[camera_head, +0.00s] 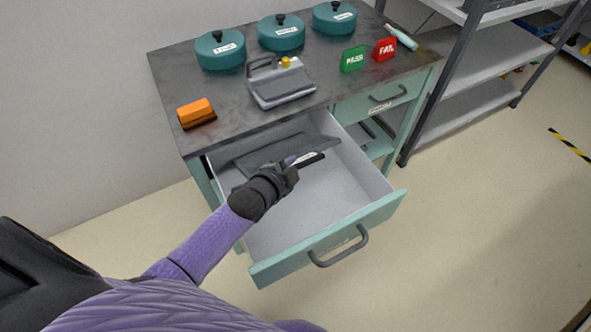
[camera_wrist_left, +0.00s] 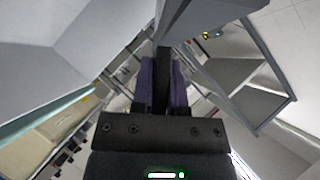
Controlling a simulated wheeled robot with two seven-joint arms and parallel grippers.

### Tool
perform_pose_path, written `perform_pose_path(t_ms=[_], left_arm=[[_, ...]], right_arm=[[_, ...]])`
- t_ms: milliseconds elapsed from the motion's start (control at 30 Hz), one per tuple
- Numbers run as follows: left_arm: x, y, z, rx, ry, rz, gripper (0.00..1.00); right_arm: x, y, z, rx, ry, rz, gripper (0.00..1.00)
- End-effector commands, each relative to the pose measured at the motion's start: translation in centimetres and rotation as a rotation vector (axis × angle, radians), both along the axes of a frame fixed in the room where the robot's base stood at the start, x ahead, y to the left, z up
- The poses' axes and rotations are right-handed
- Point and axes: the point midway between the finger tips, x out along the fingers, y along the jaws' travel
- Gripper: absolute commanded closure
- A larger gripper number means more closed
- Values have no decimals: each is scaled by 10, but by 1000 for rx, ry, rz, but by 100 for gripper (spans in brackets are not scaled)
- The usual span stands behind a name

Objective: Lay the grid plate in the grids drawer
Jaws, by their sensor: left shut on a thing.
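The grid plate (camera_head: 318,145) is a flat dark grey plate in the back part of the open grids drawer (camera_head: 338,193). A black bar with a pale label shows along its front edge. My left gripper (camera_head: 291,162) reaches into the drawer from the left and is shut on the plate at that bar. In the left wrist view, the purple fingers (camera_wrist_left: 162,85) close on a dark piece, with a grey surface above. I cannot tell whether the plate touches the drawer floor. The gripper hides part of it. My right gripper is not in view.
The drawer's front panel (camera_head: 330,238) has a dark handle. On the cart top (camera_head: 230,98) stand several teal lidded pots, a grey device (camera_head: 281,87), an orange block (camera_head: 196,112), and green and red signs. Grey shelves (camera_head: 470,80) stand at right. The drawer's front floor is bare.

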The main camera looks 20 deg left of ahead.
Motion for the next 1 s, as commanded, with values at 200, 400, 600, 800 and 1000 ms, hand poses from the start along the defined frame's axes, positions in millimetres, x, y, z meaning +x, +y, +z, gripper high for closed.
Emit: perform_pose_path(t_ms=[200,400,600,800,1000], left_arm=[[1,1,1,1,-4,0,100],[1,1,1,1,-2,0,51],[1,0,0,1,-1,-1,41],[-4,1,3,1,1,0,41],[-36,4,20,1,1,0,41]], right_arm=[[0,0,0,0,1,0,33],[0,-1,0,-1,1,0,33],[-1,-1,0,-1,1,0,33],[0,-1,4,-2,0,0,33],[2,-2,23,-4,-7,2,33]])
